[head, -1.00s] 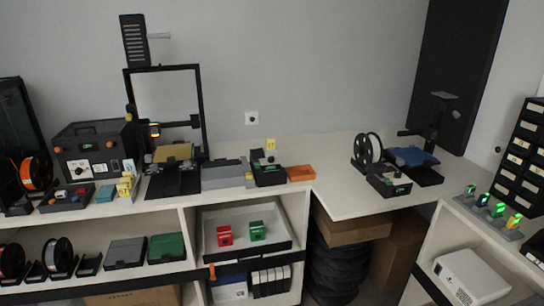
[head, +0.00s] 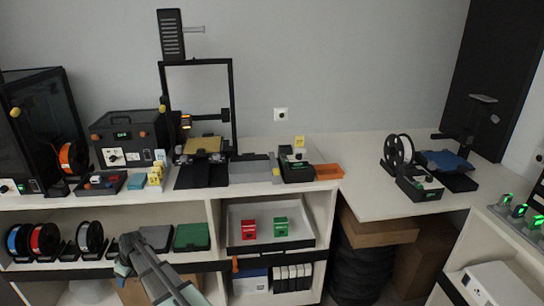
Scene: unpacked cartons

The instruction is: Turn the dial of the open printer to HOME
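An open-frame printer (head: 232,110) with a gold bed (head: 203,145) stands on the counter left of centre. A black control box (head: 296,176) sits to its right, with a green-lit display and a small pale knob-like part on top. Its dial setting is too small to read. A second open machine with a blue bed (head: 444,161) stands on the right counter, with a similar dark box (head: 418,190) in front. My arm shows at the lower left, below the counter edge and away from both boxes. No gripper fingers can be made out.
A dark enclosed cabinet (head: 38,105) and a black case (head: 127,132) stand at left. An orange tray (head: 328,172) lies beside the control box. Spools and bins fill the shelf below. The counter (head: 355,150) is mostly clear between the two machines.

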